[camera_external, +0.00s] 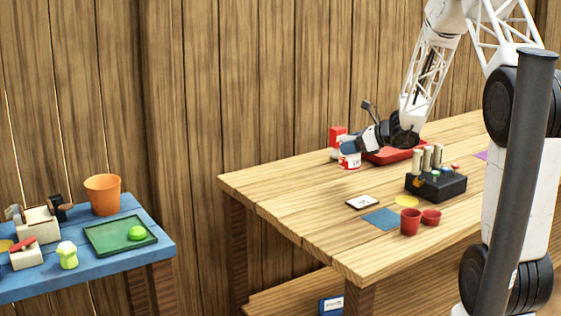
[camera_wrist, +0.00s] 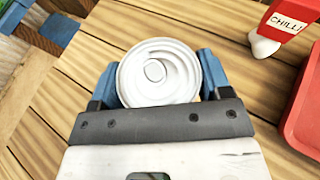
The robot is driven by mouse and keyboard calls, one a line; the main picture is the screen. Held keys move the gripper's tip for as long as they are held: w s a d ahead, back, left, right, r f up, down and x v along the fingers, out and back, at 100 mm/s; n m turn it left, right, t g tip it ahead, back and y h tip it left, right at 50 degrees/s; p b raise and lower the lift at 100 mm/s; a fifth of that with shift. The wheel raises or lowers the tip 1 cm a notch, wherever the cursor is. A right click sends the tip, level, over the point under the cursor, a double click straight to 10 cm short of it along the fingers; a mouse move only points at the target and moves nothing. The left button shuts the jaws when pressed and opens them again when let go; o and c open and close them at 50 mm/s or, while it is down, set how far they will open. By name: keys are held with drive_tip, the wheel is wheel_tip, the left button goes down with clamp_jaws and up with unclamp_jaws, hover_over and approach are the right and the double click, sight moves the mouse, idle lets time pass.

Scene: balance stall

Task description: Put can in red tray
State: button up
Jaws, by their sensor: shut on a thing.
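The can (camera_wrist: 158,72) shows its pale round lid with a pull ring in the wrist view. In the outside view the can (camera_external: 349,160) is red and white, low over the wooden table near its far edge. My gripper (camera_external: 350,147) is shut on it, with a blue finger on each side of the can in the wrist view (camera_wrist: 158,85). I cannot tell whether the can touches the table. The red tray (camera_external: 392,156) lies just right of the can, partly hidden behind my wrist. Its edge also shows at the right of the wrist view (camera_wrist: 297,118).
A red chilli container (camera_external: 338,132) stands close behind the can. A dark block with upright tubes (camera_external: 436,187), a white tile (camera_external: 362,202), a blue square (camera_external: 382,219) and red cups (camera_external: 410,222) are nearer the front. A blue table (camera_external: 95,262) stands apart at left.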

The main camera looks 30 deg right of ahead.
drive_tip(key=s+d+m+t+h, duration=0.1)
drive_tip(key=s+d+m+h, duration=0.1)
drive_tip(key=d, duration=1.9)
drive_tip(key=shift+s+d+r+m+t+h, duration=0.15)
drive_tip(key=shift+s+r+m+t+h, duration=0.15)
drive_tip(key=shift+m+h, duration=0.3)
drive_tip(key=shift+w, duration=0.15)
hover_over(389, 152)
drive_tip(key=shift+d+f, duration=0.1)
drive_tip(key=shift+f, duration=0.7)
drive_tip(key=shift+f, duration=0.1)
drive_tip(key=shift+f, duration=1.65)
drive_tip(key=shift+f, duration=0.15)
